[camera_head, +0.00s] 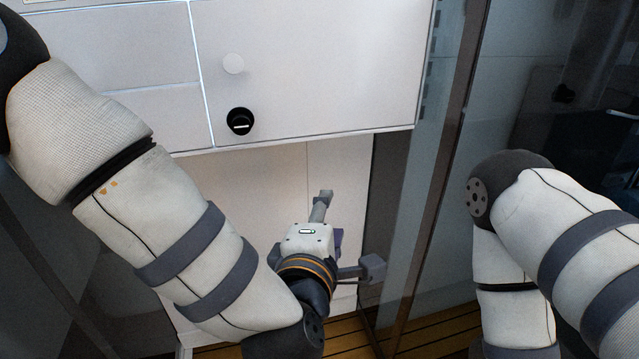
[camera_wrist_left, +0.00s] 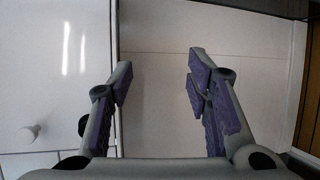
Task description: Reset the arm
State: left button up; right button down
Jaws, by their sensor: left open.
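My left gripper (camera_head: 350,229) is in the lower middle of the head view, below the white panel cabinet (camera_head: 310,60). Its two fingers are spread apart with nothing between them. In the left wrist view the open fingers (camera_wrist_left: 160,64) with purple pads face a plain pale wall. My left arm (camera_head: 170,225) reaches in from the left, bent down to the gripper. My right arm (camera_head: 570,235) is folded at the right side; its gripper is out of view.
The cabinet front has a white round knob (camera_head: 233,63) and a black round fitting (camera_head: 240,121) below it. A glass partition with a brown frame (camera_head: 446,150) stands right of the left gripper. A wooden slatted floor (camera_head: 440,330) lies below.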

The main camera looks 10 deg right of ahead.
pick_arm(q)
jog(key=s+a+f+m+g+y, duration=0.1)
jog(key=s+a+f+m+g, duration=0.2)
jog(key=s+a+f, duration=0.35)
jog(key=s+a+f+m+g, duration=0.3)
jog(key=a+f, duration=0.1)
jog(key=f, duration=0.6)
jog(key=s+a+f+m+g+y, duration=0.1)
jog(key=s+a+f+m+g, duration=0.2)
jog(key=s+a+f, duration=0.35)
jog(key=s+a+f+m+g+y, duration=0.1)
jog(key=s+a+f+m+g, duration=0.2)
jog(key=s+a, duration=0.3)
jog(key=s+a+f+m+g+y, duration=0.1)
jog(key=s+a+f+m+g, duration=0.2)
jog(key=s, duration=0.9)
jog(key=a+g, duration=0.1)
jog(key=a, duration=0.2)
jog(key=shift+s+f+y, duration=0.2)
jog(key=shift+y, duration=0.2)
